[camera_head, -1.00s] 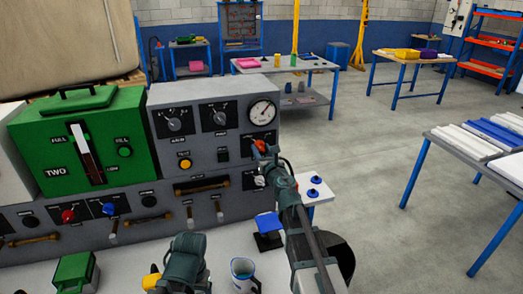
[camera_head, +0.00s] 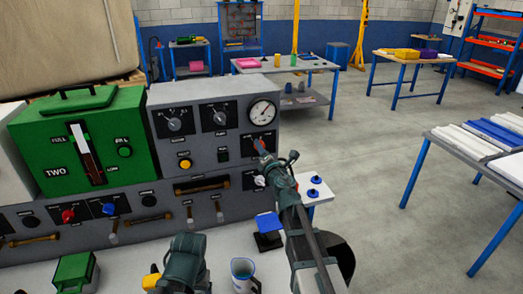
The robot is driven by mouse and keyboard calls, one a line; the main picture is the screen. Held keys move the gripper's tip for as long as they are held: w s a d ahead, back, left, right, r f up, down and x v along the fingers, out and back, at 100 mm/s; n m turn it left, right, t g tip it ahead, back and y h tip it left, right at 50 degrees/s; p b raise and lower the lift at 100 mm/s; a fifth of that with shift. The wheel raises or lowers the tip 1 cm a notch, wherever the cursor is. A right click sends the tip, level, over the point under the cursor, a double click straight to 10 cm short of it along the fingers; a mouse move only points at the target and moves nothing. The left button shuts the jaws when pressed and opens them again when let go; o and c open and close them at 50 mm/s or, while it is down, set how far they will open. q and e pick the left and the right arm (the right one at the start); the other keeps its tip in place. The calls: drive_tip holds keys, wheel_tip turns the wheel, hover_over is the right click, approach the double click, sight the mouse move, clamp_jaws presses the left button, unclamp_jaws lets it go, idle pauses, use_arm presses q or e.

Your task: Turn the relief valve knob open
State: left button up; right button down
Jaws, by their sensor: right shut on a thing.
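The relief valve knob (camera_head: 259,144) is a small red knob on the right side of the grey panel (camera_head: 200,146), just below the round gauge. My right gripper (camera_head: 263,152) reaches it from the lower right and is shut on it. The fingers and wrist cover most of the knob, so its exact turn angle is hidden. The gauge (camera_head: 263,112) has a white face and a thin needle, too small to read exactly.
A green unit (camera_head: 75,145) stands left of the panel. A blue-and-white mug (camera_head: 243,273) and a small green box (camera_head: 75,270) stand on the front bench. A small white table (camera_head: 312,187) with blue knobs is right of my arm.

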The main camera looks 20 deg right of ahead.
drive_tip(key=m, duration=0.5)
drive_tip(key=shift+m, duration=0.7)
drive_tip(key=shift+c, duration=1.8)
unclamp_jaws()
